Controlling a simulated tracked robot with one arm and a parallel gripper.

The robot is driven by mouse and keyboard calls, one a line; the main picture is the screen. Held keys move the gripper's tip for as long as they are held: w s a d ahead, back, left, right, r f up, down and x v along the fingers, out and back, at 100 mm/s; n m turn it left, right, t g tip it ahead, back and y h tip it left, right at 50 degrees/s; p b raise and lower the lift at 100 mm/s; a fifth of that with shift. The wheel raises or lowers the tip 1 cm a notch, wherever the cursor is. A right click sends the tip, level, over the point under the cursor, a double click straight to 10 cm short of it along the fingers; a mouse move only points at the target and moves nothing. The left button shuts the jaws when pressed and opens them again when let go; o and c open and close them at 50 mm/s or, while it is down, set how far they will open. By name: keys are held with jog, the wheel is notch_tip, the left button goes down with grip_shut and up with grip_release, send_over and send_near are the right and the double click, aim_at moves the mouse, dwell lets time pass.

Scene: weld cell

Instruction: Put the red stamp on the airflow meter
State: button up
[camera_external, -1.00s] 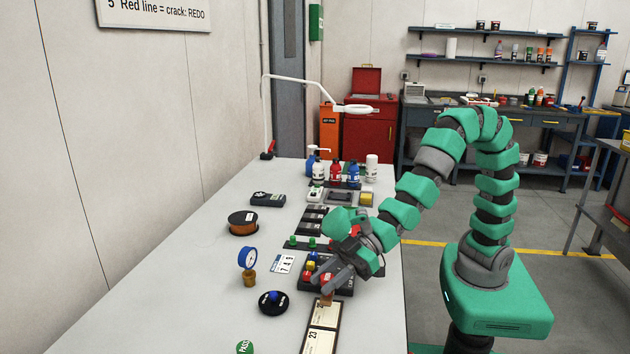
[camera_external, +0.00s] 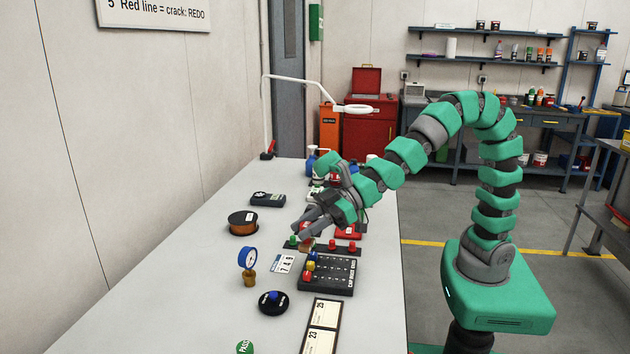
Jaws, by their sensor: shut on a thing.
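My gripper (camera_external: 303,238) is shut on a small piece with a red top and a brown lower part, which I take to be the red stamp (camera_external: 306,245). The fingers hide much of it. It is above the table, near the green knob on a dark strip. A dark handheld device with a small round part at its left end, apparently the airflow meter (camera_external: 269,200), lies flat on the table, farther back and left of my gripper. Nothing is seen on top of it.
An orange spool (camera_external: 242,224), a blue dial gauge (camera_external: 248,258) and a black round base with a blue knob (camera_external: 273,302) stand along the left. A black panel (camera_external: 328,277) lies in front of my gripper. Bottles (camera_external: 312,162) stand at the back. The table's left side is clear.

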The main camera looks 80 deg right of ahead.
jog(key=w+d+m+t+h+p, duration=0.1)
jog(key=w+d+m+h+p, duration=0.3)
jog(key=d, duration=0.9)
jog(key=w+d+t+h+p, duration=0.1)
jog(key=w+d, duration=0.5)
jog(key=d, duration=0.6)
jog(key=d+m+h+p, duration=0.3)
jog(key=d, duration=1.5)
send_over(268, 197)
jog(key=shift+t, duration=0.4)
notch_tip(268, 197, down, 6)
jog(key=shift+d+f+p, duration=0.15)
jog(key=shift+f+p, duration=0.05)
jog(key=shift+p, duration=0.1)
jog(key=shift+w+f, duration=0.1)
jog(key=shift+f, duration=1.8)
